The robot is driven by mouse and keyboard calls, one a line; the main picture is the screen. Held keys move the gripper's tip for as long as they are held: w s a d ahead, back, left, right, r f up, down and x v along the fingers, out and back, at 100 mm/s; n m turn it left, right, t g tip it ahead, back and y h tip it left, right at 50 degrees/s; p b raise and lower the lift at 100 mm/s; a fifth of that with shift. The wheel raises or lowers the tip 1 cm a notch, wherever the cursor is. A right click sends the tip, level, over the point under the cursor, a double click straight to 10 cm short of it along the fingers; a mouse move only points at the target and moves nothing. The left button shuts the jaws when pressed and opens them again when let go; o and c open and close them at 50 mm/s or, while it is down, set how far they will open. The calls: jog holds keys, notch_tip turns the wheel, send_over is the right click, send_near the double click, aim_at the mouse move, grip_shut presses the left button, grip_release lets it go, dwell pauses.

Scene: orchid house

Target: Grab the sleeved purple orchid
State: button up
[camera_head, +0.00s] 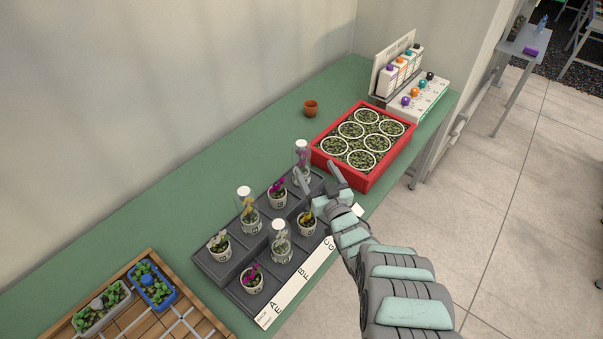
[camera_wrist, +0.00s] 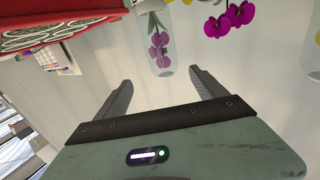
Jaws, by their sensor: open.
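The sleeved purple orchid (camera_head: 302,158) stands upright in a clear sleeve and white pot at the far end of the dark stepped rack (camera_head: 228,272). In the wrist view its purple blooms show inside the clear sleeve (camera_wrist: 158,45), just beyond the fingertips and roughly between them. My gripper (camera_head: 316,174) is open and empty, close to this orchid at its near right side in the head view. Its two fingers also show spread in the wrist view (camera_wrist: 160,80). The exact gap to the sleeve is hard to judge. The pot's lower part is partly hidden.
An unsleeved magenta orchid (camera_head: 278,188) stands close by. A yellow orchid (camera_head: 306,218) is beside my wrist. Two more sleeved orchids and other bare ones fill the rack. A red tray (camera_head: 363,180) of round pots lies just beyond. Green bench (camera_head: 190,190) is clear behind the rack.

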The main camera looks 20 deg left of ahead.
aim_at(304, 157)
jog(key=b+x, duration=0.3)
jog(key=x, duration=0.1)
jog(key=shift+a+f, duration=0.2)
jog(key=shift+a, duration=0.05)
jog(key=shift+b+x, duration=0.35)
jog(key=shift+x, duration=0.5)
jog(key=x, duration=0.2)
jog(key=b+x, duration=0.1)
jog(key=shift+a+r, duration=0.2)
jog(key=shift+a, duration=0.3)
jog(key=shift+w+a+r, duration=0.15)
jog(key=shift+w+a, duration=0.05)
jog(key=shift+w, duration=0.3)
jog(key=shift+c, duration=0.2)
grip_shut()
